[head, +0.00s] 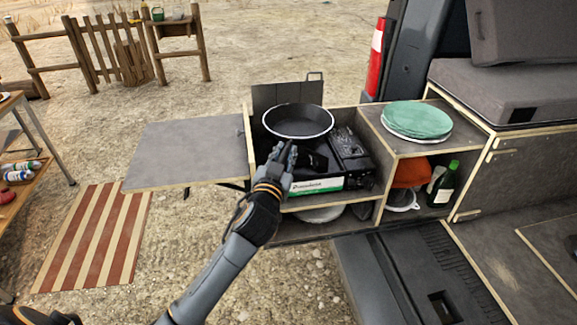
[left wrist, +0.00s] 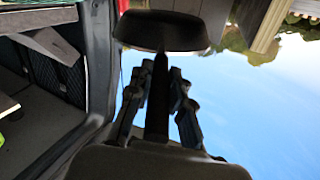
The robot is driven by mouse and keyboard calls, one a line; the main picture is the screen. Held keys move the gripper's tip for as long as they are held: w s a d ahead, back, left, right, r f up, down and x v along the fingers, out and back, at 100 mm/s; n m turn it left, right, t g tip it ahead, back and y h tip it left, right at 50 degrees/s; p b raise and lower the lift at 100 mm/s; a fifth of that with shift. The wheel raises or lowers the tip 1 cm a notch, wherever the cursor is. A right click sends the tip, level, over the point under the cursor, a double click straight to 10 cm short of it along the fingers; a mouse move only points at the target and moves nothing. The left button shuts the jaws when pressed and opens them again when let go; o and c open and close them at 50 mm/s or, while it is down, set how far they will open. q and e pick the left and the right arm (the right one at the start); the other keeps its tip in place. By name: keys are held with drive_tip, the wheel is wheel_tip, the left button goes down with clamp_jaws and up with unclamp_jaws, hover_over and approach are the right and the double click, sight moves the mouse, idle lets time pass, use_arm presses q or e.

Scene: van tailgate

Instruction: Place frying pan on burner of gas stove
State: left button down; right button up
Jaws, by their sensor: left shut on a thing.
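The black frying pan (head: 298,121) has a pale rim and appears level above the black gas stove (head: 350,150). My left gripper (head: 283,158) is shut on the pan's handle, in front of the pan. In the left wrist view, the pan (left wrist: 160,31) is at the top and its handle runs down between the fingers of my left gripper (left wrist: 160,98). The pan and gripper hide the burner and much of the stove. I cannot tell whether the pan touches the stove. My right gripper is not in view.
The stove is in the left bay of a wooden tailgate cabinet (head: 330,207). A grey side leaf (head: 188,152) extends left and is clear. Green-topped round plates (head: 417,120) sit on the right of the cabinet top. A green bottle (head: 443,184) stands in the lower right compartment.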

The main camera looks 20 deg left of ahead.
use_arm(q)
drive_tip(key=w+f, duration=0.3)
drive_tip(key=f, duration=0.4)
drive_tip(key=shift+w+a, duration=0.2)
drive_tip(key=shift+a, duration=0.15)
drive_tip(key=shift+f, duration=0.1)
drive_tip(key=c, duration=1.2)
unclamp_jaws()
drive_tip(key=shift+f, duration=0.15)
drive_tip(key=shift+s, duration=0.1)
